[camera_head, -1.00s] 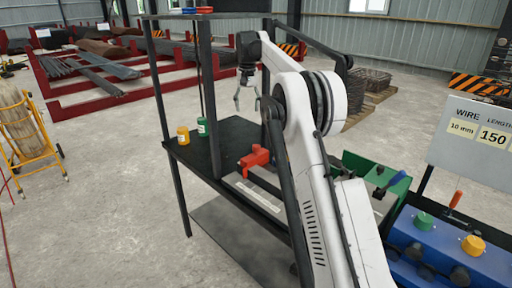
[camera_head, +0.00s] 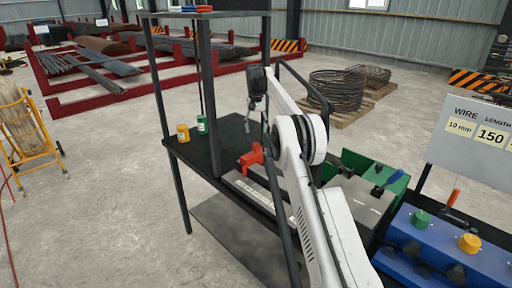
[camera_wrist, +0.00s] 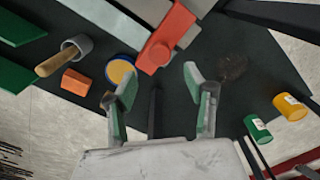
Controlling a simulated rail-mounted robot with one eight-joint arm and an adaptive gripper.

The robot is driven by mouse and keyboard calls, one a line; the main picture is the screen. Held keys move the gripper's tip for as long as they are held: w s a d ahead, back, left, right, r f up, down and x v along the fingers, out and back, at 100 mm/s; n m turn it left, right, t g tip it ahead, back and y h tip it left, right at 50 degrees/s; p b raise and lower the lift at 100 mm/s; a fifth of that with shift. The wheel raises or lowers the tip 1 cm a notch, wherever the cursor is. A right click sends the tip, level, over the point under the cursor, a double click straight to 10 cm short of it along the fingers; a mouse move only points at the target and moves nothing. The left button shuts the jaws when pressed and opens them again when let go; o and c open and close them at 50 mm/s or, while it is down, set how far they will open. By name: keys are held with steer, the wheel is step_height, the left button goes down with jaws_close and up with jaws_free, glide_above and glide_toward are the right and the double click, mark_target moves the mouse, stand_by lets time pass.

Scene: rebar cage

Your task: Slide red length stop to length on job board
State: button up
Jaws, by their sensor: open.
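The red length stop (camera_head: 251,160) sits on the pale scale rail (camera_head: 262,195) on the black bench. In the wrist view the stop (camera_wrist: 172,36) lies across the rail (camera_wrist: 108,14), beyond my fingertips. My gripper (camera_head: 256,147) is above the bench close to the stop; its fingers are partly hard to see there. In the wrist view my gripper (camera_wrist: 160,82) is open and empty, its two green-padded fingers apart and clear of the stop. The job board (camera_head: 478,130) at the right reads wire 10 mm, length 150. The scale's numbers are too small to read.
A yellow can (camera_head: 183,133) and a green can (camera_head: 202,125) stand on the bench's left part. Black frame posts (camera_head: 160,80) rise around it.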

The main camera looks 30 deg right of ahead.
mark_target(256, 143)
step_height(256, 143, down, 10)
steer(key=shift+r+p, duration=0.25)
steer(key=shift+p, duration=0.3)
steer(key=shift+c, duration=0.5)
jaws_close()
